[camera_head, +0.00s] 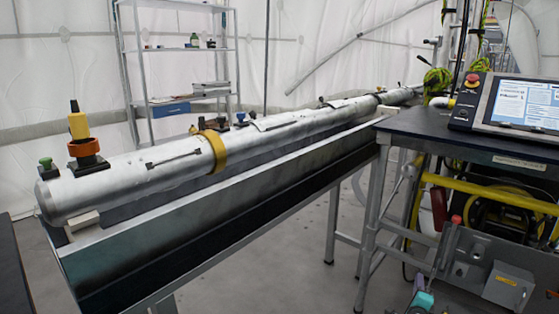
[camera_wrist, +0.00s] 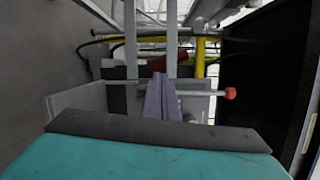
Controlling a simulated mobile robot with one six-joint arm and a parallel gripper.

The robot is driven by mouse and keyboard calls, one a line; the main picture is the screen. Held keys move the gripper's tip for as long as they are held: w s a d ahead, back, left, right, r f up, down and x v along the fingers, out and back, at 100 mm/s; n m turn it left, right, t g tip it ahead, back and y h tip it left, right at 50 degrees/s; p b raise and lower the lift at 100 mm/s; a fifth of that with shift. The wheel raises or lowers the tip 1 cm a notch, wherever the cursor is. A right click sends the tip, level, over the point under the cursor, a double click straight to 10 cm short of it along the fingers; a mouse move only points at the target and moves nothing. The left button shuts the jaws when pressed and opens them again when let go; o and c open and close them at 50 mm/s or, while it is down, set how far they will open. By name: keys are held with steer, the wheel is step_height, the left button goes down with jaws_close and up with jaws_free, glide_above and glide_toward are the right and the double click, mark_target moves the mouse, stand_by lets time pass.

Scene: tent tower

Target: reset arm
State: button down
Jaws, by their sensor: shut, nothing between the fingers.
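My gripper (camera_head: 420,284) shows low at the right of the head view, with its teal body at the bottom edge. It is beside the table with the control screen, in front of grey equipment. In the wrist view, the lavender fingers of my gripper (camera_wrist: 160,80) are together and empty, pointing toward a grey panel. A grey bar and the teal body fill the lower part of that view. Most of my arm is out of view.
A long silver tube (camera_head: 130,175) lies on a stand across the room. A dark table (camera_head: 440,130) carries a screen (camera_head: 525,103). Below it are a grey box (camera_head: 508,287), yellow bars and a red knob (camera_wrist: 230,93). A shelf (camera_head: 185,97) stands behind.

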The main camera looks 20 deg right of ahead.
steer(key=w+a+r+n+t+y+p, duration=0.1)
steer(key=w+a+n+y+p, duration=0.15)
steer(key=w+a+p, duration=0.55)
steer(key=w+a+n+y+p, duration=0.1)
steer(key=w+a+y+p, duration=0.3)
steer(key=a, duration=0.8)
steer(key=w+a+f+n+g+y+p, duration=0.1)
steer(key=a+f+n+g+y+p, duration=0.2)
steer(key=a, duration=0.7)
steer(key=a+f+n+y+p, duration=0.1)
steer(key=a+f+n+p, duration=0.3)
steer(key=a, duration=0.6)
steer(key=s+a+f+n+g+y+p, duration=0.25)
steer(key=s+a+n+g+p, duration=0.45)
steer(key=s+a, duration=0.6)
steer(key=s+a+n+g+p, duration=0.2)
steer(key=s+n+g, duration=0.6)
steer(key=s, duration=1.2)
steer(key=a+n, duration=0.2)
steer(key=n, duration=0.1)
steer(key=shift+s+r+n+g, duration=0.2)
steer(key=shift+s+n+g, duration=0.1)
steer(key=shift+n, duration=0.05)
